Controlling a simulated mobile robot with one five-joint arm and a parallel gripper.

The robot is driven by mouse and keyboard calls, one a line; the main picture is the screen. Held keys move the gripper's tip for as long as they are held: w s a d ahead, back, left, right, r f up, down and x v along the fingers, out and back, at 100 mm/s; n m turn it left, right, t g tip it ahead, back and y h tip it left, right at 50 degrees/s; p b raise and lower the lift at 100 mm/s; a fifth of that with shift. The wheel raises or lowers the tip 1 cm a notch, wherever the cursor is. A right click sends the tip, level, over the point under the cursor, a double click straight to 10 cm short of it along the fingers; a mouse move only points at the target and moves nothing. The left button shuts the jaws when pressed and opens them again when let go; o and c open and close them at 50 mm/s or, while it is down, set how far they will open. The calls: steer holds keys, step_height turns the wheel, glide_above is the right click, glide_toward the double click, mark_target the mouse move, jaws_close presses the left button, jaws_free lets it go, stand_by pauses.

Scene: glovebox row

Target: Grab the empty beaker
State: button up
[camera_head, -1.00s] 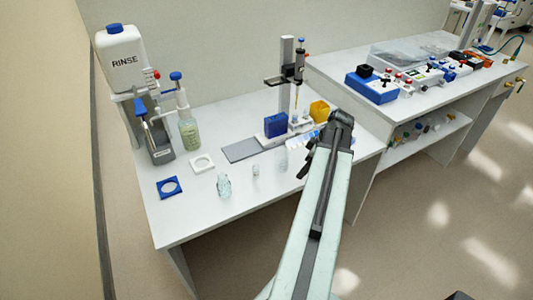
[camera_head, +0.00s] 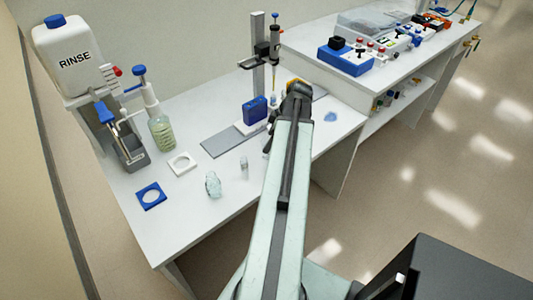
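A clear, empty-looking glass vessel (camera_head: 213,184) stands on the white bench near its front edge. A smaller clear vial (camera_head: 244,167) stands to its right. I cannot tell for sure which of the clear vessels is the beaker; another clear one that stood further right is now largely hidden by my arm. My gripper (camera_head: 272,130) is at the far end of my arm, over the right part of the bench, beyond and right of the clear vessels. Its fingers are small and mostly hidden by the arm, so its opening is unclear.
A RINSE bottle (camera_head: 75,58), a wash bottle (camera_head: 160,130), a blue ring plate (camera_head: 151,196) and a white ring plate (camera_head: 182,162) are on the left. A stand (camera_head: 258,60) and a blue box (camera_head: 255,110) are behind the gripper. A flat blue item (camera_head: 330,117) lies right.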

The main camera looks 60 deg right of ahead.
steer(key=b+x, duration=0.5)
steer(key=shift+s+a+f, duration=0.2)
steer(key=shift+f, duration=0.05)
steer(key=shift+r, duration=0.2)
steer(key=c, duration=1.4)
step_height(320, 180, up, 10)
steer(key=p, duration=1)
